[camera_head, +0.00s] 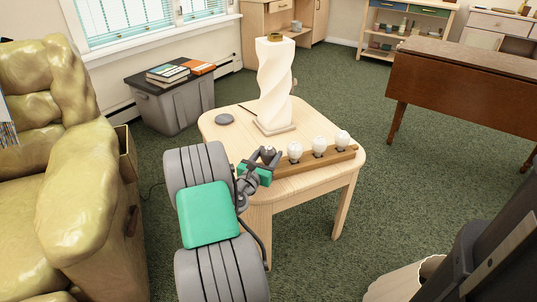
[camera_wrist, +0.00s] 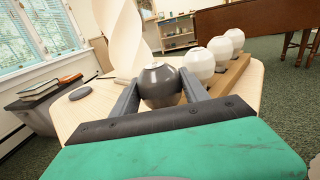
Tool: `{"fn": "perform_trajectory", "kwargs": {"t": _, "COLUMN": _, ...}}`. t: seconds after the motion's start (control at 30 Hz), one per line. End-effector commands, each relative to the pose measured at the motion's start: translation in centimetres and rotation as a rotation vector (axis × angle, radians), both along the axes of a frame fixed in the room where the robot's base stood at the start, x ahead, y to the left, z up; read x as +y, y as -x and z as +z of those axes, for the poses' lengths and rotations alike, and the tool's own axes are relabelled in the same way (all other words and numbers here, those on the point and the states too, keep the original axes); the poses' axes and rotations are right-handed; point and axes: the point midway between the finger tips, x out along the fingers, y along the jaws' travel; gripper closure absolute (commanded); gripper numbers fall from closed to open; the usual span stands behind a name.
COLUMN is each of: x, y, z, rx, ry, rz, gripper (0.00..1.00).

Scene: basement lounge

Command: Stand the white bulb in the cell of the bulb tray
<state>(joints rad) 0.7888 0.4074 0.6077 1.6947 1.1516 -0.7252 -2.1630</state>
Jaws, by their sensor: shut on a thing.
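The bulb tray (camera_head: 335,160) is a long wooden strip on the pale side table, and it also shows in the wrist view (camera_wrist: 233,74). Three white bulbs stand upright along it: the left one (camera_head: 294,151), the middle one (camera_head: 319,146) and the right one (camera_head: 342,139). My gripper (camera_head: 266,160) is at the tray's left end. Its fingers are shut on a dark grey bulb (camera_wrist: 160,85), which is upright between them and in line with the white bulbs. The bulb's base is hidden, so I cannot tell whether it sits in a cell or is above it.
A tall white twisted lamp base (camera_head: 274,85) stands close behind the tray. A small grey disc (camera_head: 224,119) lies on the side table (camera_head: 310,183) at the left. A yellow armchair (camera_head: 75,200) is at left, and a brown drop-leaf table (camera_head: 470,85) at right.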

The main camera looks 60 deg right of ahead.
Motion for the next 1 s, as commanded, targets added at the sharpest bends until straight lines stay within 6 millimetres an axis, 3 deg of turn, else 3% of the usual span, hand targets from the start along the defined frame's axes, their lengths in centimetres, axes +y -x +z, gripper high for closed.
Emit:
{"fn": "perform_trajectory", "kwargs": {"t": 0.27, "x": 0.0, "y": 0.0, "z": -0.8, "rx": 0.000, "ry": 0.000, "rz": 0.000, "gripper": 0.80}}
{"fn": "perform_trajectory", "kwargs": {"t": 0.3, "x": 0.0, "y": 0.0, "z": -0.6, "rx": 0.000, "ry": 0.000, "rz": 0.000, "gripper": 0.44}}
{"fn": "perform_trajectory", "kwargs": {"t": 0.57, "x": 0.0, "y": 0.0, "z": -0.6, "rx": 0.000, "ry": 0.000, "rz": 0.000, "gripper": 0.23}}
{"fn": "perform_trajectory", "kwargs": {"t": 0.87, "x": 0.3, "y": 0.0, "z": -0.7, "rx": 0.001, "ry": -0.001, "rz": 0.001, "gripper": 0.22}}
{"fn": "perform_trajectory", "kwargs": {"t": 1.0, "x": 2.5, "y": -0.1, "z": -0.5, "rx": 0.004, "ry": -0.003, "rz": 0.004, "gripper": 0.22}}
